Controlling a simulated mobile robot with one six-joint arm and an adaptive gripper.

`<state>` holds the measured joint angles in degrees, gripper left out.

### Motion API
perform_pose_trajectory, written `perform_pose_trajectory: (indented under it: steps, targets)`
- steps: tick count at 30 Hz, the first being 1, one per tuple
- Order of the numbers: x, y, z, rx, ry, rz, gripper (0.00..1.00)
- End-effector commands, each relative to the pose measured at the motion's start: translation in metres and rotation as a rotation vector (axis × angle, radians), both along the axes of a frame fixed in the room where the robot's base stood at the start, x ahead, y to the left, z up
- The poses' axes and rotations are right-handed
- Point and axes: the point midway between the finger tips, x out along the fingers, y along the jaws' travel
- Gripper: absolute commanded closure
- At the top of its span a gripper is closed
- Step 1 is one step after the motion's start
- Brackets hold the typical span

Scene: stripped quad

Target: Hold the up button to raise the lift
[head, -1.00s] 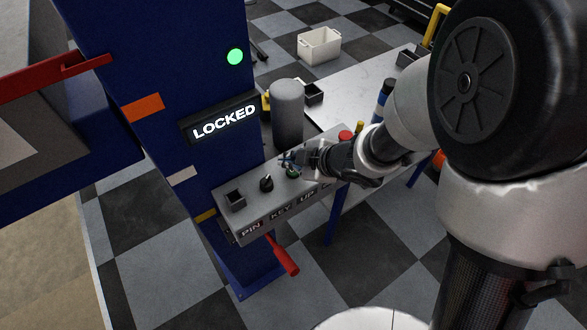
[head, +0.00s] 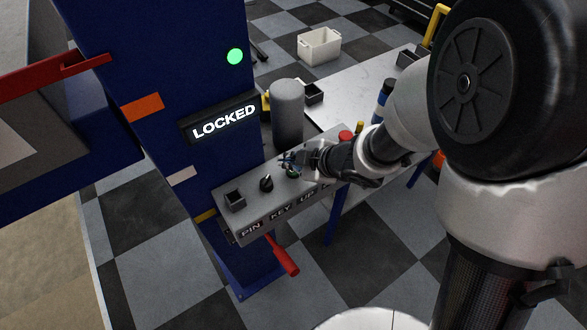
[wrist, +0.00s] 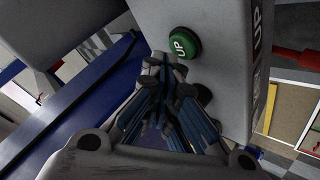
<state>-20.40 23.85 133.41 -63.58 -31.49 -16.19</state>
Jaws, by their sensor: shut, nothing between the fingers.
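The green up button (wrist: 184,44), marked UP, stands on the grey control box in the wrist view. In the head view the up button (head: 292,172) is partly hidden by my gripper (head: 292,160). In the wrist view my gripper (wrist: 170,75) is shut and empty, its tips just beside the button. I cannot tell whether they touch it. The control box (head: 250,208) carries labels PIN, KEY and UP, with a black key knob (head: 266,183) left of the button. The display (head: 224,120) on the blue lift post (head: 165,60) reads LOCKED, and a green lamp (head: 235,56) is lit above it.
A red-topped button (head: 345,136) sits right of my gripper on the box. A grey cylinder (head: 288,108) stands behind the box. A red handle (head: 284,256) sticks out below it. A table (head: 355,95) with several items is behind, and a white bin (head: 319,46) is on the floor.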

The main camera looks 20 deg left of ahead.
Motion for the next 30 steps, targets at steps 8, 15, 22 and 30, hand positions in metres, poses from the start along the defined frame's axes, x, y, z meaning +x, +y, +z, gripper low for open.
perform_pose_trajectory:
  steps: [8, 15, 22, 30]
  targets:
    - [-0.0001, 0.0, -0.0067, 0.0, 0.0, 0.0, 1.0]
    - [-0.0001, 0.0, -0.0067, 0.0, 0.0, 0.0, 1.0]
    - [-0.0001, 0.0, -0.0091, 0.0, 0.0, 0.0, 1.0]
    - [-0.0002, -0.0001, -0.0125, 0.0, 0.001, -0.001, 1.0]
